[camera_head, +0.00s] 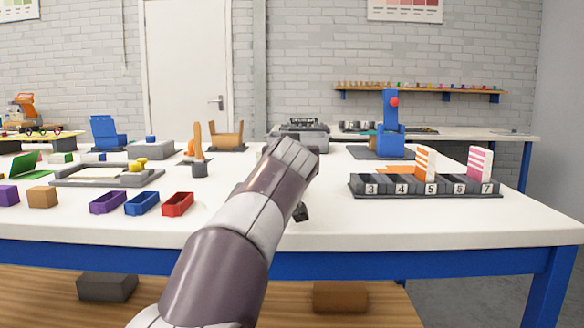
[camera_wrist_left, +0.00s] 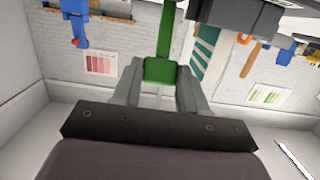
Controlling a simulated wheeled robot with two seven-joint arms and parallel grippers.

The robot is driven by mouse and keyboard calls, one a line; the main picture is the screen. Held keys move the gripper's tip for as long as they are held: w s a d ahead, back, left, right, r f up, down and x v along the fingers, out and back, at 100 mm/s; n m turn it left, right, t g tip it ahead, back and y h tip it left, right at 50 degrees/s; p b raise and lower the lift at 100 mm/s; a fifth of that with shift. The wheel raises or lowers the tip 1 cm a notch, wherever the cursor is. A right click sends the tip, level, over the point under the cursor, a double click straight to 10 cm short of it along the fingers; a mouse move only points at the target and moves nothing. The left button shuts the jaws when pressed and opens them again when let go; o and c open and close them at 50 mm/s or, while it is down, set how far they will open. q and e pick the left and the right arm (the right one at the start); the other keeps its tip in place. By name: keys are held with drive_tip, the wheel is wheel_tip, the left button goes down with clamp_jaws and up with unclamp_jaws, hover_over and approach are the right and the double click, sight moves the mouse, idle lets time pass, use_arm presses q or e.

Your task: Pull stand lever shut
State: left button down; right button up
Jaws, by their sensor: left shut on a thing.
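My left gripper (camera_wrist_left: 162,78) is shut on a green handle (camera_wrist_left: 165,70) in the left wrist view, one finger on each side of it. The handle continues as a narrow green bar (camera_wrist_left: 167,28) to the top edge of that view. A dark grey body (camera_wrist_left: 232,16) is close by at upper right; I cannot tell how it joins the bar. In the head view my left arm reaches over the table, and its wrist and hand hide the handle and most of what is behind them. A small dark part (camera_head: 301,212) shows just right of the arm. My right gripper is not in view.
On the white table (camera_head: 420,230), a numbered rack (camera_head: 400,188) holds two striped pieces at right. A blue device with a red knob (camera_head: 394,102) stands behind it. Purple, blue and red trays (camera_head: 178,204) lie left of my arm. The front right tabletop is clear.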

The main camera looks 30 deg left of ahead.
use_arm(q)
drive_tip(key=shift+f, duration=0.5)
drive_tip(key=c, duration=0.9)
unclamp_jaws()
drive_tip(key=shift+r, duration=0.15)
drive_tip(key=shift+s+d, duration=0.1)
drive_tip(key=shift+s+d+r, duration=0.1)
drive_tip(key=shift+s+d, duration=0.1)
drive_tip(key=shift+s, duration=0.1)
drive_tip(key=v, duration=1.1)
drive_tip(key=shift+s+d+r, duration=0.1)
drive_tip(key=shift+s+d, duration=0.1)
drive_tip(key=shift+s, duration=0.1)
